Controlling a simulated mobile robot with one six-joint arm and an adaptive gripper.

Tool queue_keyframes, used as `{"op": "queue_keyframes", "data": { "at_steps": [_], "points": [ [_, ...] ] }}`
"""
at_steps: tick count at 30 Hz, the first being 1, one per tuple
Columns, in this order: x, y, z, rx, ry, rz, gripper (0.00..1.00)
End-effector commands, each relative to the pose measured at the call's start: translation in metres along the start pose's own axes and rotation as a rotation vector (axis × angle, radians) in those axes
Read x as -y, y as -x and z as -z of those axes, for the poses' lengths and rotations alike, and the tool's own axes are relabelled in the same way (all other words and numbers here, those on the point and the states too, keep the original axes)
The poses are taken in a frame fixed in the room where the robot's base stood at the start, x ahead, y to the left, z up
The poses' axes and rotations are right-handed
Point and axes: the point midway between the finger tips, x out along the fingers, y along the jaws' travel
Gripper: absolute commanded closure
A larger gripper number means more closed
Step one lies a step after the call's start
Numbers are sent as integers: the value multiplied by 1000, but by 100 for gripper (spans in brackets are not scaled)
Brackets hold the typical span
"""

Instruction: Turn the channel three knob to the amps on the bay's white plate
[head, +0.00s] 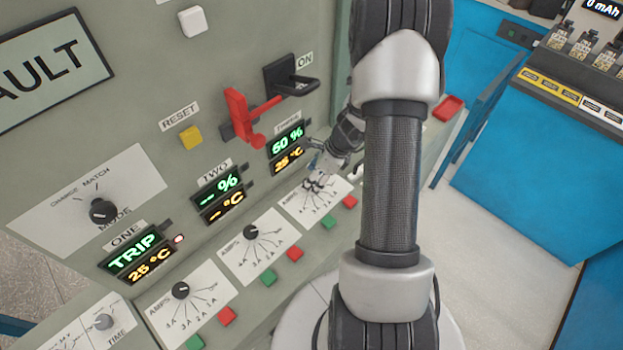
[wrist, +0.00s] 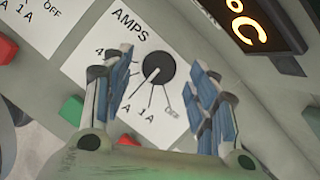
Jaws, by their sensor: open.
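The channel three dial plate (head: 335,207) is white and lies on the sloping console, right of the other two. My gripper (head: 318,182) is over it and hides its knob in the head view. In the wrist view the round black knob (wrist: 158,69) is between the two open, blue-padded fingers of my gripper (wrist: 162,60), with gaps on both sides. Its white mark points down-left; the left finger covers part of the scale there. White plates (head: 592,105) and yellow plates (head: 550,87) line the battery rack at upper right; their print is too small to read.
The channel two knob (head: 250,232) and channel one knob (head: 180,290) sit to the left. Green and red buttons (head: 295,253) line the console edge. The channel three display (head: 287,147) reads 60 % and 25 °C. A red lever (head: 243,118) juts from the panel above.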

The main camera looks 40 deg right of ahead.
Motion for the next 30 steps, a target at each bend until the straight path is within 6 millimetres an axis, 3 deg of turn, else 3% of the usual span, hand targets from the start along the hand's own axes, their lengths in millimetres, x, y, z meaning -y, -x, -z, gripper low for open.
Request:
{"op": "queue_keyframes", "data": {
  "at_steps": [6,12,18,30],
  "points": [
    [1,49,0,1,1,6,46],
    [1,84,0,1,0,4,46],
    [0,99,0,0,0,0,46],
    [0,99,0,-1,0,-1,46]
  ]
}}
